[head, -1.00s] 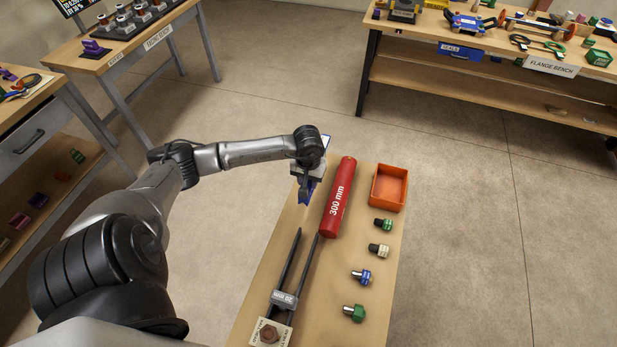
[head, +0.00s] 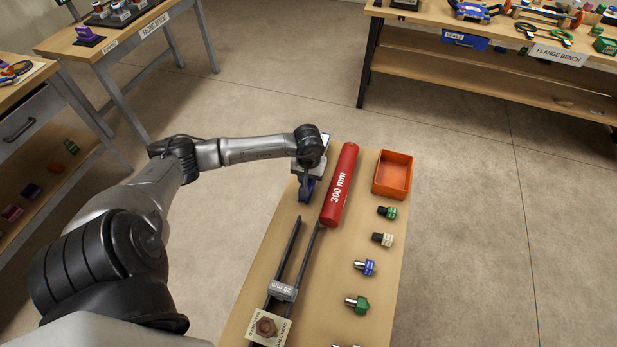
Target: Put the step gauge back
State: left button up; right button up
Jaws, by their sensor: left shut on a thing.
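My left gripper (head: 306,181) is at the far left part of the narrow wooden bench, left of the red 300 mm cylinder. It is shut on a small dark blue piece (head: 306,191), probably the step gauge; its shape is mostly hidden by the gripper. The piece is over or on the bench top; I cannot tell whether it touches. My right gripper is not in view.
The red 300 mm cylinder (head: 340,186) lies close right of the gripper. Two dark rails with a grey block (head: 283,291) lie nearer. Bare wood (head: 325,290) shows between.

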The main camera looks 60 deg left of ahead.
pick_arm(q)
jog(key=shift+f, duration=0.2)
dwell(0.4)
jog(key=o, duration=0.4)
jog(key=o, duration=0.3)
jog(key=shift+o, duration=0.3)
jog(key=o, duration=0.5)
jog(key=shift+c, duration=0.2)
jog(key=shift+o, duration=0.2)
jog(key=shift+r, duration=0.15)
